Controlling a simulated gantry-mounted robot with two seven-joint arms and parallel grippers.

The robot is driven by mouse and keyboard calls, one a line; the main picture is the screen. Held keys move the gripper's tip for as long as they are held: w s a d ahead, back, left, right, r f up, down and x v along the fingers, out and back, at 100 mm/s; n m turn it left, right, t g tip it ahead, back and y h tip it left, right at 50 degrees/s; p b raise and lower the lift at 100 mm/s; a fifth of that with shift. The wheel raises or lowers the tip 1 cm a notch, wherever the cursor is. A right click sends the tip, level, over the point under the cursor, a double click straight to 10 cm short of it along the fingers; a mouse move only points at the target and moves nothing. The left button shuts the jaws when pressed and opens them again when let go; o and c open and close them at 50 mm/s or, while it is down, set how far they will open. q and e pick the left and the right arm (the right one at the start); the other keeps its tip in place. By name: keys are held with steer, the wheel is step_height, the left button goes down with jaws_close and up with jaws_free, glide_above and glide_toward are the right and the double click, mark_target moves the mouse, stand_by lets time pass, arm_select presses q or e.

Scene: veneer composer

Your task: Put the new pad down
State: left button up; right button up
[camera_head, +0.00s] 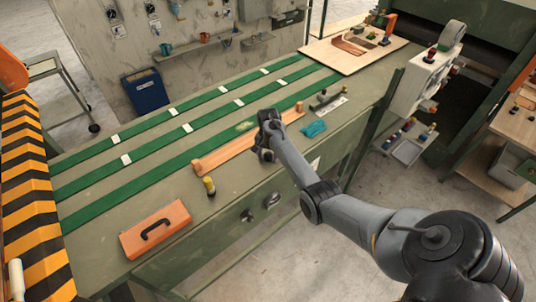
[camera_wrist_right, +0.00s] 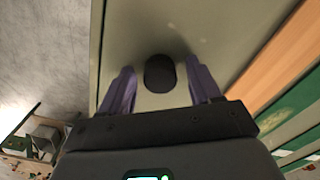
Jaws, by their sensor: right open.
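A small black rounded piece (camera_wrist_right: 158,74), which may be the new pad, is on the bench top between my right gripper's fingertips. My right gripper (camera_wrist_right: 162,88) is open, with purple fingers on either side of the piece. A gap shows on both sides, so the fingers appear clear of it. In the head view my right gripper (camera_head: 265,153) is low over the green bench (camera_head: 240,190), beside a long wooden strip (camera_head: 225,153). There the piece is hard to tell from the dark gripper. My left gripper is not in view.
A yellow-topped dark cylinder (camera_head: 209,187) and an orange case (camera_head: 155,230) are to the left. A teal cloth (camera_head: 314,129) and a dark tool (camera_head: 326,101) are to the right. Green belts (camera_head: 150,170) run behind the strip. Bare bench lies between case and cylinder.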

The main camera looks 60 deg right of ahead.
mark_target(268, 155)
steer(key=shift+r, duration=0.1)
step_height(268, 155, up, 11)
steer(key=b, duration=0.1)
steer(key=s+a+f+n+h, duration=0.1)
steer(key=a+f, duration=0.1)
steer(key=s+a+f+n, duration=0.1)
steer(key=a+f+n, duration=0.1)
steer(key=a, duration=0.1)
steer(key=s+a+f+n+h, duration=0.1)
steer(key=a+f+n, duration=0.1)
steer(key=a, duration=0.1)
steer(key=shift+s+a+f+h, duration=0.1)
steer(key=shift+s+a+h, duration=0.2)
steer(key=shift+s, duration=0.1)
steer(key=s+a+f+n+t, duration=0.1)
steer(key=s+a+f+n, duration=0.1)
steer(key=s+a+n, duration=0.5)
steer(key=s+a+f+n+t, duration=0.1)
steer(key=s+a+f+n, duration=0.2)
steer(key=a, duration=0.9)
steer(key=s+a+r+n+t+y, duration=0.1)
steer(key=s+a+r, duration=0.3)
steer(key=s+a, duration=0.6)
steer(key=shift+s+a+n+t+y, duration=0.15)
steer(key=shift+a+n+t+y, duration=0.15)
steer(key=shift+n+y, duration=0.55)
